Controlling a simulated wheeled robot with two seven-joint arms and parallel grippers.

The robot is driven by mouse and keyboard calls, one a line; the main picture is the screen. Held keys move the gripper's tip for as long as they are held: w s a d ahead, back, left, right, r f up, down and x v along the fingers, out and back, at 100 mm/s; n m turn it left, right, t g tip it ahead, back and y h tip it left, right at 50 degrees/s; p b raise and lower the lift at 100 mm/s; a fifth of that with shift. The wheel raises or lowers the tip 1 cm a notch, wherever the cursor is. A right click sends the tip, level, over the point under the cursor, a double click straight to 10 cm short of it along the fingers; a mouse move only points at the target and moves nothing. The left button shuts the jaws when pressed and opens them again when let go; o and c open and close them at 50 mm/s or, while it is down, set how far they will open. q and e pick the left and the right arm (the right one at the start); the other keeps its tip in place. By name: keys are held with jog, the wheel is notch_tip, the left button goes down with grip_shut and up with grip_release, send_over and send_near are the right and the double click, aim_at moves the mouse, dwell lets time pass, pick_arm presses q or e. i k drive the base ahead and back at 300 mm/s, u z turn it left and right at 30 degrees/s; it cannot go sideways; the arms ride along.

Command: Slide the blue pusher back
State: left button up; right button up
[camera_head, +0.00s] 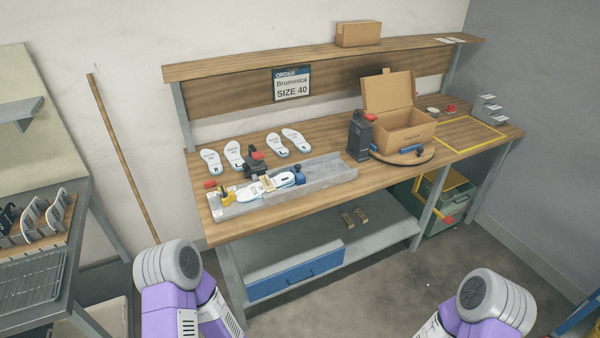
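The blue pusher (300,178) sits on the grey metal channel (335,177) on the workbench. It is at the right end of a white insole (258,190) lying in the channel, and seems to touch or nearly touch it. A yellow block (227,199) stands at the insole's left end. A black and red clamp (256,163) stands at the channel's back edge. To the right of the pusher the channel is empty. Both my purple arms show only in part at the bottom of the view, well in front of the bench. Neither gripper is in view.
Several insoles (233,155) lie behind the channel. An open carton (406,128) stands on a round wooden board (427,154), with a dark dispenser (360,135) at its left. A yellow-taped rectangle (470,143) marks bare benchtop at right. A rack (30,232) stands at left.

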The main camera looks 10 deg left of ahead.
aim_at(300, 178)
jog(key=z, duration=0.6)
jog(key=i, duration=1.4)
jog(key=u, duration=0.55)
